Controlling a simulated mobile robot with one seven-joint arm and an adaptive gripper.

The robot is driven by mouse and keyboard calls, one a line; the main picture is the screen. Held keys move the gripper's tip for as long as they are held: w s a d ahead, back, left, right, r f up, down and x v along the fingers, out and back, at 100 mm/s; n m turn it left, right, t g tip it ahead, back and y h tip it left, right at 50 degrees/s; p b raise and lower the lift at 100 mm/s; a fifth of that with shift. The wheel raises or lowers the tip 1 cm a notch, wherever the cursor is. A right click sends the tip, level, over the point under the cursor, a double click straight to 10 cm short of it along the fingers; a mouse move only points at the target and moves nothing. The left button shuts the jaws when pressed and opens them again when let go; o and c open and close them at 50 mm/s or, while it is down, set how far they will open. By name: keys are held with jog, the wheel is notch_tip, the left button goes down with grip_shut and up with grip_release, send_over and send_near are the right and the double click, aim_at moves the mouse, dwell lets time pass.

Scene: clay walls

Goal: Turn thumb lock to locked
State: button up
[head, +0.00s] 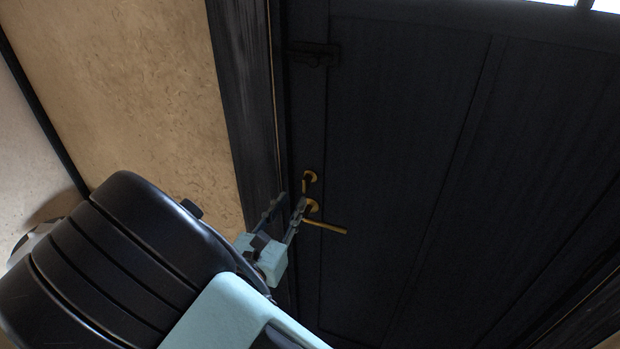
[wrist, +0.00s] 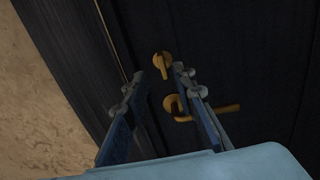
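The brass thumb lock (head: 310,177) sits on the dark door (head: 400,150), just above the brass lever handle (head: 326,227). In the wrist view the thumb lock (wrist: 162,64) has a round plate with a small turn piece pointing down. The lever handle (wrist: 210,110) is partly hidden behind my right finger there. My gripper (head: 287,203) is in front of the door's left edge. In the wrist view my gripper (wrist: 157,82) has its two fingers apart with nothing between them. The thumb lock shows just beyond the fingertips; I cannot tell whether a finger touches it.
A dark door frame (head: 245,90) runs up the left of the door, beside a clay wall (head: 130,80). A dark latch-like fitting (head: 313,54) is higher on the door. The door surface right of the handle is clear.

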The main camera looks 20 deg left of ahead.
aim_at(304, 183)
jog(key=w, duration=0.9)
jog(key=shift+w+d+p, duration=0.2)
jog(key=shift+d+p, duration=0.2)
grip_shut()
